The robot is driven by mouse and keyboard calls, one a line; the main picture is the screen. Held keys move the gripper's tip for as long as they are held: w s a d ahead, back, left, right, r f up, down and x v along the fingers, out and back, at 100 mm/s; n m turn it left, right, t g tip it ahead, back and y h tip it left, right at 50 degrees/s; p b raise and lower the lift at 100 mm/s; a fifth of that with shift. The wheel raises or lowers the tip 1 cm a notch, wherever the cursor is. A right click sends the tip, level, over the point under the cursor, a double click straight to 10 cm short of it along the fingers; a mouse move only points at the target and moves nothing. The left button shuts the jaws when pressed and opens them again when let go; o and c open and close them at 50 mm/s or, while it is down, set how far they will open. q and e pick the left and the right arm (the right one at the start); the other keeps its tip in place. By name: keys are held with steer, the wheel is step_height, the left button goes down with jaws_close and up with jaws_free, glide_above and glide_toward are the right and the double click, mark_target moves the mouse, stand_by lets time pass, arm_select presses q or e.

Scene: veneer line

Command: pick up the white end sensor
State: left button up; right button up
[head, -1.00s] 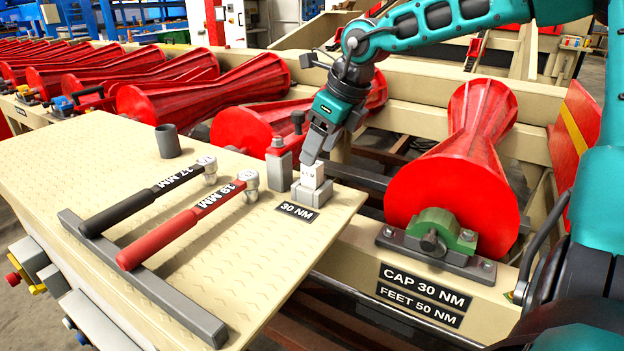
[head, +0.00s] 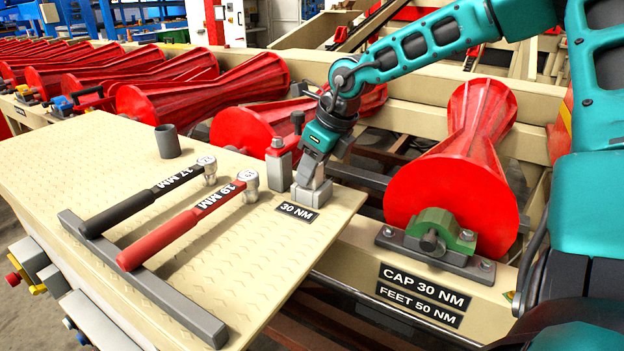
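The white end sensor stood in a small grey holder (head: 312,196) on the bench behind the "30 NM" label (head: 297,212). The sensor is now almost wholly hidden by my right gripper (head: 311,178). The gripper points down, its fingertips at the sensor's place just above the holder. I cannot tell whether the fingers are closed on the sensor or stand open around it. My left gripper is not in view.
A grey post-like fixture (head: 279,168) stands close left of the holder. A 19 mm wrench (head: 160,240), a 17 mm wrench (head: 125,212) and a dark cup (head: 168,141) are further left. A red roller (head: 450,190) is to the right.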

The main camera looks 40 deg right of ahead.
steer(key=c, duration=0.6)
steer(key=shift+r, duration=0.1)
